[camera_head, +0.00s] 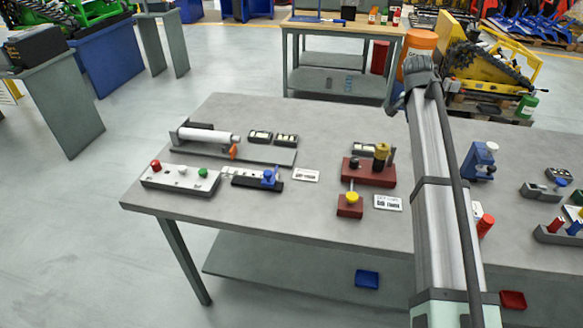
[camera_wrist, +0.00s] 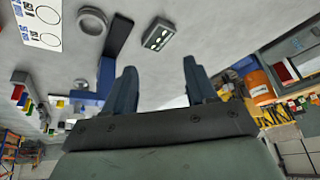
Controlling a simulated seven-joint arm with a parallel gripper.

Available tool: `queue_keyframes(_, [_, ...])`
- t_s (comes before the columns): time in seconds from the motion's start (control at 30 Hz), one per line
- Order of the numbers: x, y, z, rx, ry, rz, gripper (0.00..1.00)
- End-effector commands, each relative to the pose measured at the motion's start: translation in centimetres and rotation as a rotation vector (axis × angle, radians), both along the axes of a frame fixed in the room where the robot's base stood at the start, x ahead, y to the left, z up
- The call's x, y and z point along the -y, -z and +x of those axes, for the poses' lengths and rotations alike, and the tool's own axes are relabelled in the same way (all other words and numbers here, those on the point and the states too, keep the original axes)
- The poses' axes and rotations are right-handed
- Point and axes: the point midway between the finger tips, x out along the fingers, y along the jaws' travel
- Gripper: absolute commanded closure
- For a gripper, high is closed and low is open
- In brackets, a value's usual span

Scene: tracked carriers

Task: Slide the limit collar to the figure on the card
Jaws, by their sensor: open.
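In the head view, a blue clamp-like piece (camera_head: 270,177) sits at the right end of a dark rail with a pale marked strip (camera_head: 240,173). An orange piece (camera_head: 234,151) hangs by the right end of a white cylinder (camera_head: 208,135). I cannot tell which of them is the limit collar. A small white card (camera_head: 306,175) lies right of the blue piece; its print is too small to read. My gripper (camera_wrist: 160,78) shows in the wrist view, open, with nothing between its two blue fingers. In the head view I cannot make out its fingers.
A white box with red and green buttons (camera_head: 180,178) stands at the table's front left. Red blocks (camera_head: 370,172) with yellow knobs and another card (camera_head: 388,203) stand mid-table. My arm crosses the table's right half. The grey table's (camera_head: 270,220) front strip is clear.

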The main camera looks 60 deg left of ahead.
Motion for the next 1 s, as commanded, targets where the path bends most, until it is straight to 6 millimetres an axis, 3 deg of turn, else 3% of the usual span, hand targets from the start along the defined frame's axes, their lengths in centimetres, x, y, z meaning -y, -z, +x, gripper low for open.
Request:
queue_keyframes(0.03, [-2.2, -0.1, -2.8, -0.030, -0.009, 0.011, 0.44])
queue_keyframes(0.1, [-4.6, -0.3, -6.4, -0.074, -0.012, 0.023, 0.44])
queue_keyframes(0.3, [-10.3, -0.9, -17.0, -0.198, -0.019, 0.038, 0.44])
queue_keyframes(0.6, [-15.7, -2.2, -33.2, -0.371, -0.037, 0.003, 0.44])
queue_keyframes(0.8, [-16.9, -2.9, -40.0, -0.437, -0.043, -0.028, 0.44])
queue_keyframes(1.0, [-17.1, -2.9, -42.2, -0.457, -0.043, -0.042, 0.44])
